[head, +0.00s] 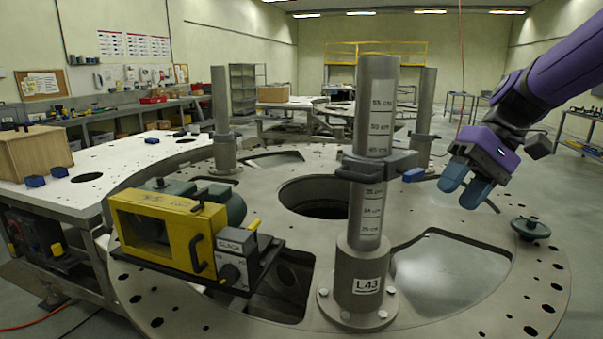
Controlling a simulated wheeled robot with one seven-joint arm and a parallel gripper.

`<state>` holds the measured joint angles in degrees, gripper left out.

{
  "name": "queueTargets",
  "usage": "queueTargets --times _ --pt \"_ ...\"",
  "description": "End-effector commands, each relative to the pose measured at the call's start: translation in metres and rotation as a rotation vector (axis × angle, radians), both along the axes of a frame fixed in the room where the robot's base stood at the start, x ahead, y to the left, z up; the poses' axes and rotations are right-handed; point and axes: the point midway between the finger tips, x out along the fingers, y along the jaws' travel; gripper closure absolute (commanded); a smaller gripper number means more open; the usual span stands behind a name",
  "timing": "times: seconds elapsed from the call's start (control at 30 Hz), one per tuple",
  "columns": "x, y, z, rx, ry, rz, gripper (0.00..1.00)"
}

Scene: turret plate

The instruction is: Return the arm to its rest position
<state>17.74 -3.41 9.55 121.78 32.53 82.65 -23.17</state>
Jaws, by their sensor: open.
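My gripper (466,183) is at the right of the head view, at the end of my purple arm. Its blue fingertips point down and to the left. It is open, and nothing shows between the fingers. It hangs above the round grey turret plate (480,312), to the right of the grey post (362,240) marked L43. The post stands upright and has a clamp (383,163) with a blue-ended handle. The gripper appears apart from that handle.
A yellow box (172,236) with a black knob panel sits on the plate's left side. Two other posts (222,120) (424,118) stand behind. A small handwheel (530,229) lies at the right edge. The plate has large openings (315,197). Floor space shows at the right.

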Motion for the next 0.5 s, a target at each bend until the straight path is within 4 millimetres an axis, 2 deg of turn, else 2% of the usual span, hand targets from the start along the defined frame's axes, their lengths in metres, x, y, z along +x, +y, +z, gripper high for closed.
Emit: queueTargets --times 0.1,0.5 --pt "-0.030 0.001 0.003 -0.129 -0.070 -0.021 0.55" --pt "-0.112 -0.020 0.005 -0.453 -0.366 -0.128 0.55"
